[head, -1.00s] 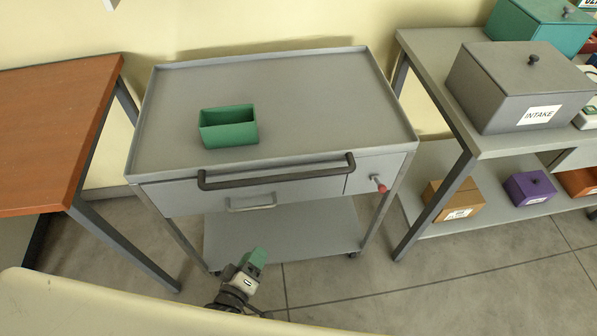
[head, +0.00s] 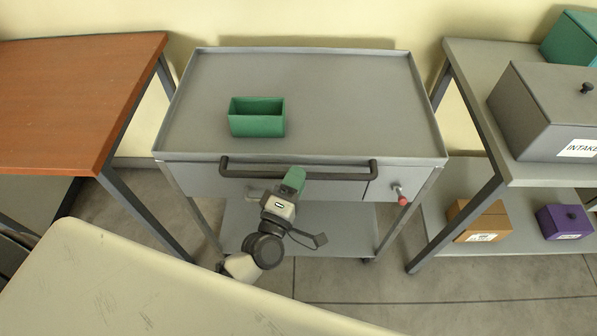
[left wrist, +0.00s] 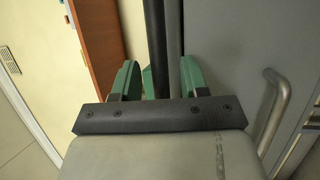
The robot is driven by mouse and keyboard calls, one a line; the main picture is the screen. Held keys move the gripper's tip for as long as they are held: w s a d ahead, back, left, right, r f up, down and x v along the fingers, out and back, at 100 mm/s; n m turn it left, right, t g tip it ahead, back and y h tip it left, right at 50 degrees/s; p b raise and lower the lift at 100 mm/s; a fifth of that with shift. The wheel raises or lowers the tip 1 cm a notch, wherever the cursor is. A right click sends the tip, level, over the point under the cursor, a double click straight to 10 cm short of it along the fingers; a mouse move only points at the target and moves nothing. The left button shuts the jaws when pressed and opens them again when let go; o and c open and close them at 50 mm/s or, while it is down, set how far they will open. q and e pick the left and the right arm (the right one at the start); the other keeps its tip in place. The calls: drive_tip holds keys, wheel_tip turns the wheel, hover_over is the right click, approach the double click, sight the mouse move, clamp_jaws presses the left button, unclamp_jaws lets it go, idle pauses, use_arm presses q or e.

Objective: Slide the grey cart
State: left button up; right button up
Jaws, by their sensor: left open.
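The grey cart (head: 330,110) stands against the wall between two tables, with a flat rimmed top, a drawer and a lower shelf. Its dark push handle (head: 335,176) runs along the front edge. My left gripper (head: 294,178) is at this handle, near its middle. In the left wrist view the green fingers (left wrist: 160,80) are apart, with the dark handle bar (left wrist: 155,40) showing between them. I cannot tell whether they touch it. My right gripper is out of view.
A green open box (head: 257,126) sits on the cart top. A red-tipped knob (head: 402,198) sticks out at the cart's front right. A wooden table (head: 70,95) stands at left, a grey shelf unit (head: 462,85) close at right. A pale surface (head: 150,290) lies in front.

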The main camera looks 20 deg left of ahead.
use_arm(q)
drive_tip(key=shift+w+r, duration=0.1)
drive_tip(key=shift+w, duration=0.55)
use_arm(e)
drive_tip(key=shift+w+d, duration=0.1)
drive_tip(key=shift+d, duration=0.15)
use_arm(q)
clamp_jaws()
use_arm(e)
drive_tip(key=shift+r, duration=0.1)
use_arm(q)
drive_tip(key=shift+s+d, duration=0.1)
